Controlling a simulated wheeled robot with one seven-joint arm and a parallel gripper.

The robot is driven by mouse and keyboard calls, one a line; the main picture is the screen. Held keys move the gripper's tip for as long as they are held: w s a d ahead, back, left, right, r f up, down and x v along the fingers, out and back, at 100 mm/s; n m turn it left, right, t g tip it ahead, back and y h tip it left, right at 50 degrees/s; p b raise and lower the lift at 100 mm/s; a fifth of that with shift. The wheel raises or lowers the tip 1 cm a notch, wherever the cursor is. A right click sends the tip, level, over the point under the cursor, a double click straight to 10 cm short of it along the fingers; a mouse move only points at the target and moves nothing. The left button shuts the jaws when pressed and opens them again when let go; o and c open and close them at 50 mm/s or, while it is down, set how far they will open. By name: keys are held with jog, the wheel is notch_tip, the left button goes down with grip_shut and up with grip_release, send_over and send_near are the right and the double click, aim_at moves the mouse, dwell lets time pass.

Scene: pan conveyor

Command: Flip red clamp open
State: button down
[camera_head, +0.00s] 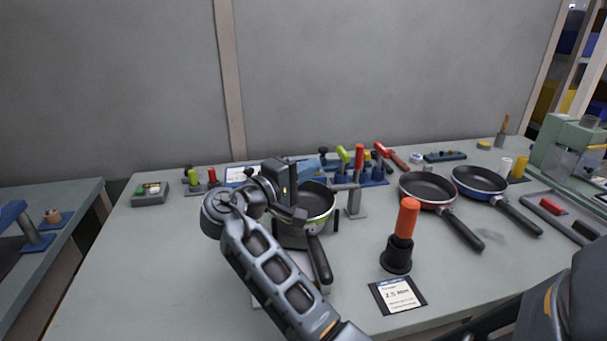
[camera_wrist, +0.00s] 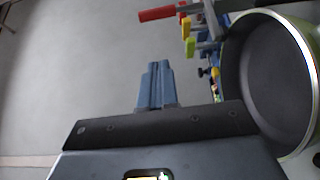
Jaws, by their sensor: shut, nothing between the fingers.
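A toggle clamp with an upright red handle (camera_head: 359,156) stands at the back of the table, right of the green pan (camera_head: 328,193). A yellow-green handle (camera_head: 343,154) stands just left of it. In the wrist view a long red handle (camera_wrist: 162,13) lies across the top, with a yellow-green handle (camera_wrist: 190,47) below it; I cannot tell for sure which red handle it is. My gripper (camera_head: 300,214) is over the pan's left side in the head view. In the wrist view its fingers (camera_wrist: 155,68) are together and empty, apart from the red handle.
An orange-handled tool (camera_head: 408,217) stands upright at the front right beside a label card (camera_head: 397,295). Red (camera_head: 428,187) and blue (camera_head: 480,180) pans lie on the right. The green pan's handle (camera_head: 320,260) points forward. The table's left part is mostly clear.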

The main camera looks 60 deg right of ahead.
jog(key=s+d, duration=0.5)
jog(key=d, duration=0.2)
jog(key=shift+d, duration=0.15)
jog(key=shift+s+r, duration=0.1)
